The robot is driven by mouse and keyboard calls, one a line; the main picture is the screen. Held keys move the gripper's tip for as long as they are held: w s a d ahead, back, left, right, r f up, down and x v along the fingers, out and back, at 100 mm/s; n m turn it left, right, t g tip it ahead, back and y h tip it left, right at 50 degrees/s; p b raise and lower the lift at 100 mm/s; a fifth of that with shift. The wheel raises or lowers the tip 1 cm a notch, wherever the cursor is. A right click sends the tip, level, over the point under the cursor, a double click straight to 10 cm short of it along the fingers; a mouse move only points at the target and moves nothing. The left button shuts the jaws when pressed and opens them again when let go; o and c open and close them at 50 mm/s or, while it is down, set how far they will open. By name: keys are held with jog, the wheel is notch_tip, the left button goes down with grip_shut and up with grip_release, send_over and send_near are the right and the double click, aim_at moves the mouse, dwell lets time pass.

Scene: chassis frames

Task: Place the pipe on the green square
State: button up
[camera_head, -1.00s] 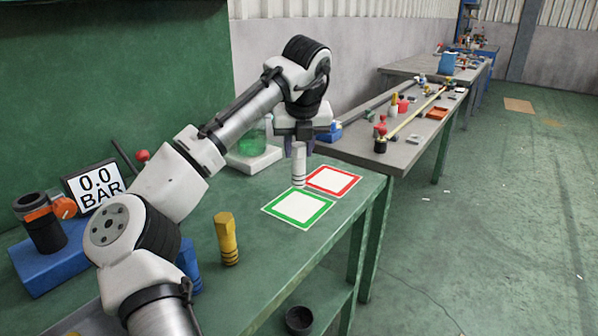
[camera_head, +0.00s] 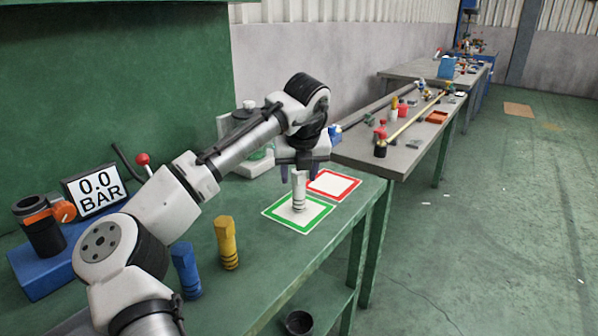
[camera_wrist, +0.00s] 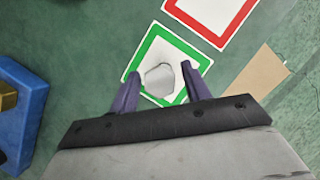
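The pale grey pipe (camera_head: 299,192) stands upright inside the green-bordered white square (camera_head: 273,213) on the green workbench, near the square's middle. My gripper (camera_head: 299,178) is above it, pointing down. Its two dark purple fingers are spread on either side of the pipe's upper part, with small gaps visible. In the wrist view the pipe's top (camera_wrist: 160,80) shows between the open fingertips, over the green square (camera_wrist: 150,50). The fingers hide part of the square there.
A red-bordered square (camera_head: 340,184) lies just behind the green one. A yellow pipe (camera_head: 227,245) and a blue pipe (camera_head: 186,272) stand nearer on the bench. A gauge display (camera_head: 97,190) is at left. A grey table (camera_head: 400,158) with parts stands beyond.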

jog(key=shift+o, duration=0.2)
jog(key=v, duration=1.2)
jog(key=shift+r, duration=0.2)
jog(key=shift+d, duration=0.1)
dwell(1.1)
